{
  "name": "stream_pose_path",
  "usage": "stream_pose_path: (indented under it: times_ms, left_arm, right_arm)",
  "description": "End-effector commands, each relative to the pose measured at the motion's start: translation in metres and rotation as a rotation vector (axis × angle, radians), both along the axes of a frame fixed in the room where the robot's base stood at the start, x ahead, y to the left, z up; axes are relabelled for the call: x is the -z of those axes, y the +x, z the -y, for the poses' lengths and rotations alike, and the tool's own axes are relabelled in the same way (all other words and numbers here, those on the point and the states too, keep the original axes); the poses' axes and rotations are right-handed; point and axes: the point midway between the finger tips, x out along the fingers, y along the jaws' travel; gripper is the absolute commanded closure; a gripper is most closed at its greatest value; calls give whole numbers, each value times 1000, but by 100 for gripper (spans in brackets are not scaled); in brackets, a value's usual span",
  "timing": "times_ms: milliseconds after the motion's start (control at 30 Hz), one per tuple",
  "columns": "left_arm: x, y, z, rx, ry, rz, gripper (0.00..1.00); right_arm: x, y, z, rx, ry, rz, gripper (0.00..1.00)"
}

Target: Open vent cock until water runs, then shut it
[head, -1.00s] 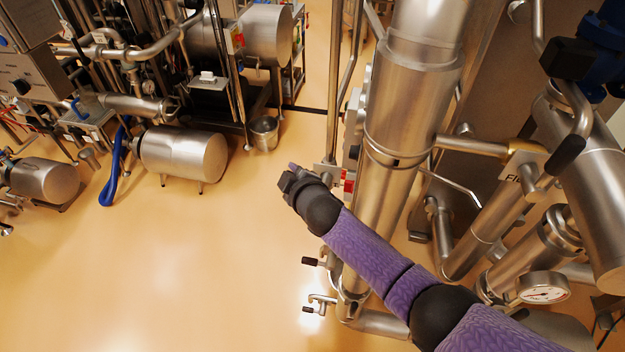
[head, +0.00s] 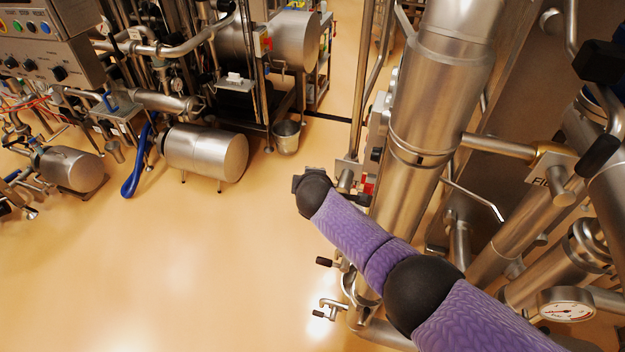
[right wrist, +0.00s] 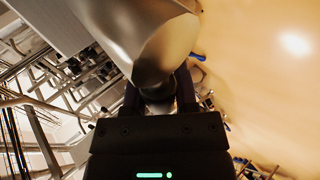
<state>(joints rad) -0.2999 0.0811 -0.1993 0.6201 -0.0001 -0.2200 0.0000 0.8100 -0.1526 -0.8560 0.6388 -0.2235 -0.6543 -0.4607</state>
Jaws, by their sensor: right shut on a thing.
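In the head view my right arm, in a purple sleeve, reaches in from the lower right across the tall steel column (head: 425,110). My right gripper's fingers are mostly hidden behind my wrist there. In the right wrist view the right gripper (right wrist: 160,92) is shut on a dark knob-like part (right wrist: 158,90) just below a large shiny steel body (right wrist: 140,35). I cannot tell for sure whether this part is the vent cock. No running water shows in either view. My left gripper is not in view.
A gauge (head: 566,304) and pipes crowd the right. A steel bucket (head: 286,136) and horizontal vessel (head: 206,152) stand at the back left. The floor (head: 200,270) between is clear.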

Motion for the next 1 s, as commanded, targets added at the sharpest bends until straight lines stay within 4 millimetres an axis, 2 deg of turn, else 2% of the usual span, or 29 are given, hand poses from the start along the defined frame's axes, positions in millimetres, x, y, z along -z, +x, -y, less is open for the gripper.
stream_pose_path:
  times_ms: [33,400,433,567,833,1000]
  left_arm:
    - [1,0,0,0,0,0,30]
    - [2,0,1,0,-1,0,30]
    - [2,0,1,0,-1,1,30]
    - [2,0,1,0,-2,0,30]
    - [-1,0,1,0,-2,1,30]
    - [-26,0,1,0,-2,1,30]
  right_arm:
    - [10,-4,4,8,-13,-22,100]
    - [12,-5,4,10,-15,-27,100]
    - [12,-5,5,10,-15,-27,60]
    - [11,-5,4,9,-14,-24,32]
    - [6,-4,3,6,-10,-17,30]
    - [-11,-18,3,3,-9,-16,30]
